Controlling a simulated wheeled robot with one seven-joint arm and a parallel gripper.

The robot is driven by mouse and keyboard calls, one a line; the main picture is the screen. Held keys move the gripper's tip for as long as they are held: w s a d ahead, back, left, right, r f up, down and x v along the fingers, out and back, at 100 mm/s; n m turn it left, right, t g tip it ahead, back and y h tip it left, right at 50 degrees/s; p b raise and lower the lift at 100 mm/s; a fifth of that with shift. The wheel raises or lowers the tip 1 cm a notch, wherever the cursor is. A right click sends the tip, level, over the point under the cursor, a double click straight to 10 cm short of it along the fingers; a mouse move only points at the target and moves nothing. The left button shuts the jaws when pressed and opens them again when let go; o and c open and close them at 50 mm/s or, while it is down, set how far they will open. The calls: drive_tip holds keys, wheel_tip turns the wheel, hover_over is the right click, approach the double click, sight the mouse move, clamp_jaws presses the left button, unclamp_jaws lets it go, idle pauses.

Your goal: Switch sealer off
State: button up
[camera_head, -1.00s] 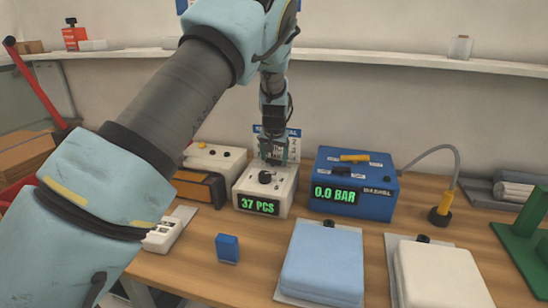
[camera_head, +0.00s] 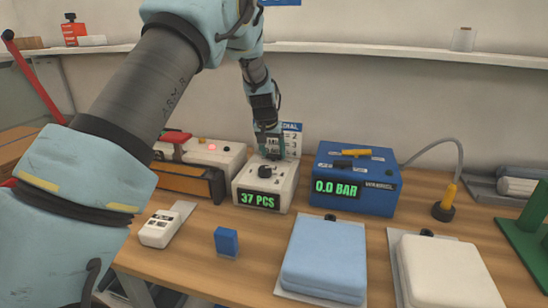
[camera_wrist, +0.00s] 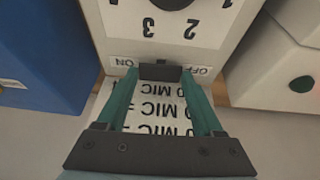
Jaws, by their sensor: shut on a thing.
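A white box with a black dial and a green "37 PCS" display (camera_head: 283,197) stands mid-bench. My gripper (camera_head: 269,153) is at the back of its top. A white and orange machine (camera_head: 185,182) with a red handle and a glowing red light stands left of the box, partly behind my arm.
A blue box reading "0.0 BAR" (camera_head: 330,205) stands close on the right, with a grey hose to a yellow nozzle (camera_head: 447,195). A printed card (camera_head: 291,137) is behind the dial box. Blue (camera_head: 325,250) and white (camera_head: 450,270) pads, a blue block (camera_head: 227,241) and a white handheld device (camera_head: 158,230) lie in front.

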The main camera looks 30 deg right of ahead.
drive_tip(key=shift+w+a+f+g+h+b, duration=0.2)
drive_tip(key=shift+f+g+h+b, duration=0.15)
drive_tip(key=shift+b, duration=0.2)
drive_tip(key=shift+s+r, duration=0.1)
drive_tip(key=shift+r, duration=0.1)
drive_tip(key=shift+d+r, duration=0.1)
drive_tip(key=o, duration=1.4)
drive_tip(key=shift+r, duration=0.1)
drive_tip(key=b+v, duration=0.2)
drive_tip(key=v, duration=0.8)
drive_tip(key=shift+a+r+b, duration=0.2)
drive_tip(key=shift+r+b, duration=0.1)
drive_tip(key=shift+b, duration=0.05)
